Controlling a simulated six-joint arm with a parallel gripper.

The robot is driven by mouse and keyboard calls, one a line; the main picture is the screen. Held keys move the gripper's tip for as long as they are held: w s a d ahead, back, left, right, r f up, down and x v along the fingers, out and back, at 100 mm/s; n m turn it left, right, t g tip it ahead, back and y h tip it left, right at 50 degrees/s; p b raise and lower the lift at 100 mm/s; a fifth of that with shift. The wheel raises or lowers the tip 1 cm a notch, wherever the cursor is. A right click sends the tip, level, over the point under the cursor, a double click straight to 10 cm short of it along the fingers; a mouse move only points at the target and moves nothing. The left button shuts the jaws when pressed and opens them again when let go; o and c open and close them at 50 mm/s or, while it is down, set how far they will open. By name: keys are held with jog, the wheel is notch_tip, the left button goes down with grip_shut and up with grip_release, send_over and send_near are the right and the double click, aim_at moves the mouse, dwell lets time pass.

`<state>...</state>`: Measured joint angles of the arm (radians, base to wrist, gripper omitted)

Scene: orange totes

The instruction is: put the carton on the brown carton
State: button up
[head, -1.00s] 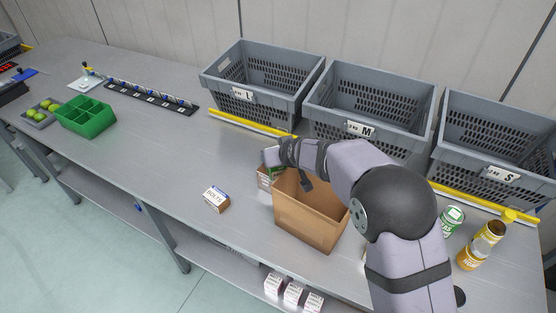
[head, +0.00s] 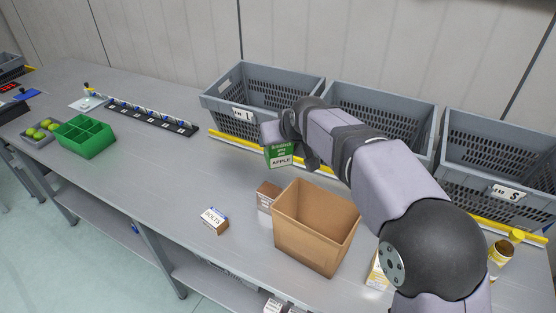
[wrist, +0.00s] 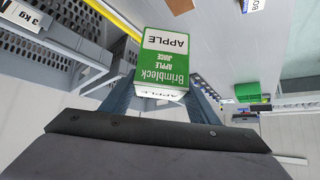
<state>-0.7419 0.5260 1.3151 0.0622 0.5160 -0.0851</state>
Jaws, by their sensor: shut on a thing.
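The carton is a green and white apple juice box (head: 279,156), also large in the wrist view (wrist: 163,58). My gripper (head: 290,140) is shut on it and holds it upright in the head view, in the air above the table. In the wrist view the two fingers (wrist: 160,98) are on either side of the carton. A small brown carton (head: 267,197) stands on the table, in front of and below the held carton. Its top edge is clear of the gripper. A brown patch at the top of the wrist view (wrist: 180,5) looks like this carton.
A tall open cardboard box (head: 312,240) stands right beside the brown carton. A BOLTS box (head: 215,221) lies to the left. Grey totes (head: 230,100) line the back behind a yellow strip (head: 235,142). A green divided tray (head: 85,140) is far left. The table's left middle is clear.

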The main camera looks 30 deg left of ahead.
jog(key=shift+r, duration=2.4)
jog(key=a+f, duration=0.1)
jog(key=f, duration=0.1)
jog(key=a+f, duration=0.1)
jog(key=f, duration=0.2)
jog(key=a+f, duration=0.1)
jog(key=f, duration=0.1)
jog(key=shift+f+b, duration=0.35)
jog(key=shift+b, duration=0.05)
jog(key=p, duration=0.3)
send_over(270, 190)
jog(key=shift+f, duration=5)
jog(key=shift+a+f, duration=0.1)
jog(key=shift+f, duration=0.05)
jog(key=o, duration=1.3)
jog(key=shift+o, duration=0.2)
jog(key=shift+r, duration=0.2)
jog(key=b+v, duration=0.3)
jog(key=v, duration=0.9)
jog(key=shift+b, duration=0.35)
